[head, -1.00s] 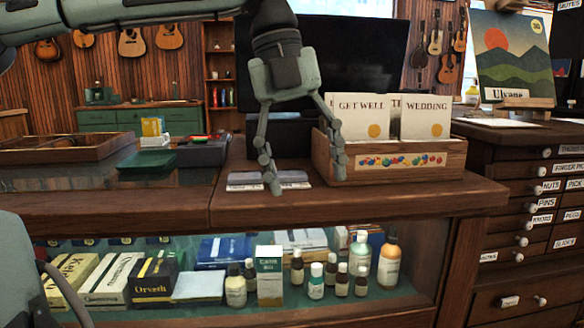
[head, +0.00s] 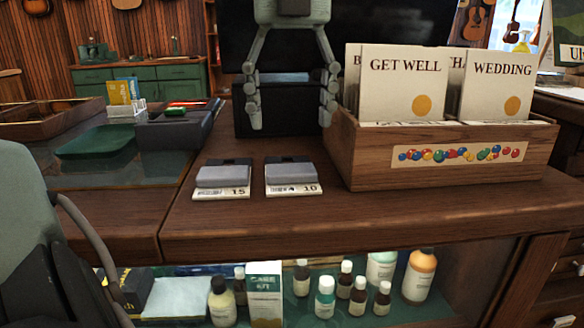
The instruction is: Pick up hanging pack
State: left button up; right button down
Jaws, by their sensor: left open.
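Two small flat packs lie side by side on the wooden counter, grey with a black back part and a white printed front edge. The left pack (head: 223,177) reads "15" or similar; the right pack (head: 293,174) reads "10". Neither hangs from anything in view. My left gripper (head: 291,120) is open and empty, fingers pointing down. In the picture it shows above and behind the packs, in front of a dark box, touching neither pack. My right gripper is not in view.
A wooden card box (head: 440,160) with "Get Well" and "Wedding" cards stands just right of the packs. A dark tray (head: 176,130) and green tray (head: 97,142) are at left. The counter (head: 330,222) is bare in front. Bottles stand in the glass case below.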

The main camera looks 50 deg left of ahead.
aim_at(291, 166)
pick_arm(q)
jog(key=f, duration=0.5)
jog(key=shift+s+d+f, duration=0.3)
jog(key=shift+s+f, duration=0.05)
jog(key=shift+s, duration=0.05)
jog(key=shift+w+f, duration=0.1)
jog(key=shift+f, duration=0.3)
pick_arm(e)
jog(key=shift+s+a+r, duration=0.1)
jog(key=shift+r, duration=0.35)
pick_arm(q)
jog(key=shift+c, duration=0.3)
jog(key=c, duration=0.6)
jog(key=shift+c, duration=0.2)
jog(key=shift+r, duration=0.15)
